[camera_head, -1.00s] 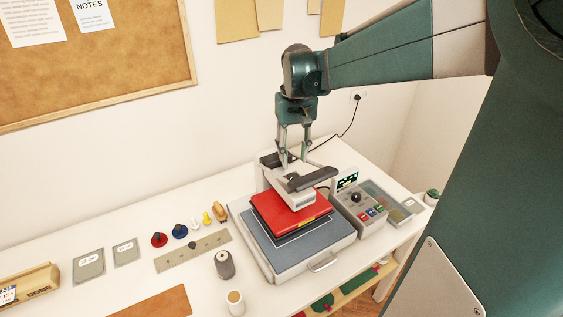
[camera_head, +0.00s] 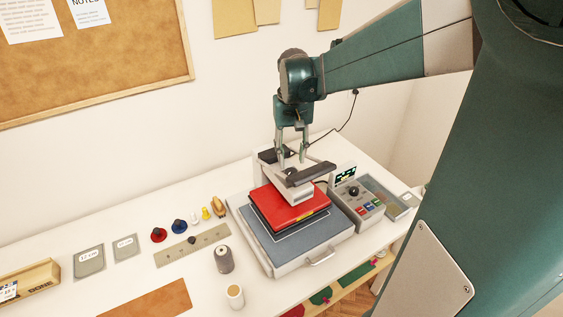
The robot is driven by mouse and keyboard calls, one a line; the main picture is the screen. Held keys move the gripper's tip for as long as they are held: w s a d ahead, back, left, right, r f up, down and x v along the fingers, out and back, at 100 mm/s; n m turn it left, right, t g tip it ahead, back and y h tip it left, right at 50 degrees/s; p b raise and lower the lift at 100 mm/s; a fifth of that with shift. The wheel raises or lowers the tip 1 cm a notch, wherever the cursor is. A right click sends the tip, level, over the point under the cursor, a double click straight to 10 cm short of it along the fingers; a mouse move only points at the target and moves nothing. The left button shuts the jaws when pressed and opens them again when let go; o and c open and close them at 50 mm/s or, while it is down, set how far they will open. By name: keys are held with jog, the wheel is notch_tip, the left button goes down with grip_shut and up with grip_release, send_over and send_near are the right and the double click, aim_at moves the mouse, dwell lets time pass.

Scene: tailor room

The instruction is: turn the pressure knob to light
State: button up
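A heat press with a red upper plate (camera_head: 285,206) stands on the white table, with a grey lower bed (camera_head: 300,244) under it. A grey control box (camera_head: 362,203) stands at its right, with a small lit display (camera_head: 346,173), a dark round knob (camera_head: 354,191) and several coloured buttons. The knob's setting is too small to read. My gripper (camera_head: 291,160) points down above the back of the press, left of the control box. Its two fingers are apart with nothing seen between them. The fingertips are close to the press's dark handle (camera_head: 310,173); I cannot tell if they touch.
A clear-lidded tray (camera_head: 386,196) lies right of the control box. A wall stands close behind.

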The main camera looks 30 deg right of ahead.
aim_at(291, 171)
jog(key=shift+f, duration=2.85)
jog(key=c, duration=0.6)
